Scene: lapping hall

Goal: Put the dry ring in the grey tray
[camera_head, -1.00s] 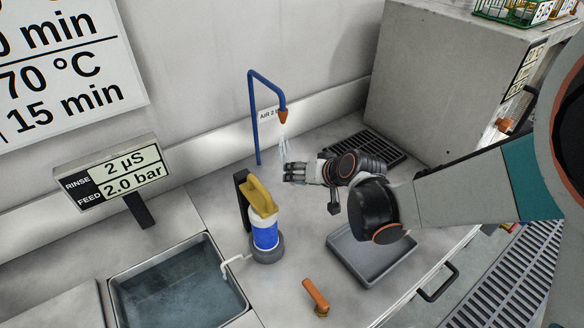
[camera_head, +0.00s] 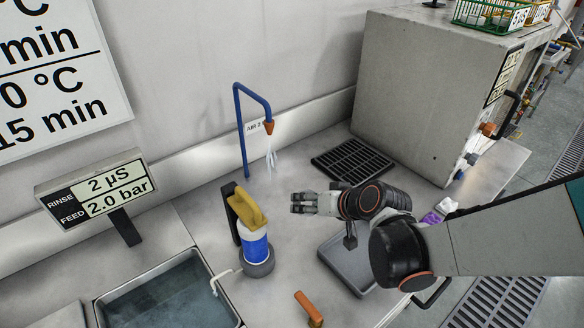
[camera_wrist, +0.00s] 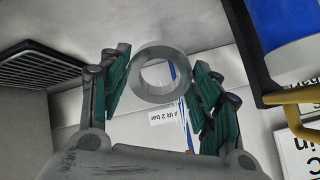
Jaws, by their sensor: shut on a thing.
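A plain grey ring (camera_wrist: 158,97) sits between the green-padded fingers of my gripper (camera_wrist: 160,74) in the wrist view. The fingers are shut on its two sides, and its hole faces the camera. In the head view my gripper (camera_head: 298,203) is above the bench, right of the yellow-topped bottle and short of the tray; the ring cannot be made out there. The grey tray (camera_head: 347,266) lies on the bench below and right of my gripper. My arm hides part of its right side. I see nothing in the visible part of the tray.
A blue pipe (camera_head: 241,130) with an orange nozzle and a pale jet stands behind my gripper. A blue-and-white bottle (camera_head: 256,247), an orange handle (camera_head: 309,308) and a sink (camera_head: 168,300) are in front. A black grate (camera_head: 352,160) lies beside a large grey cabinet (camera_head: 440,95).

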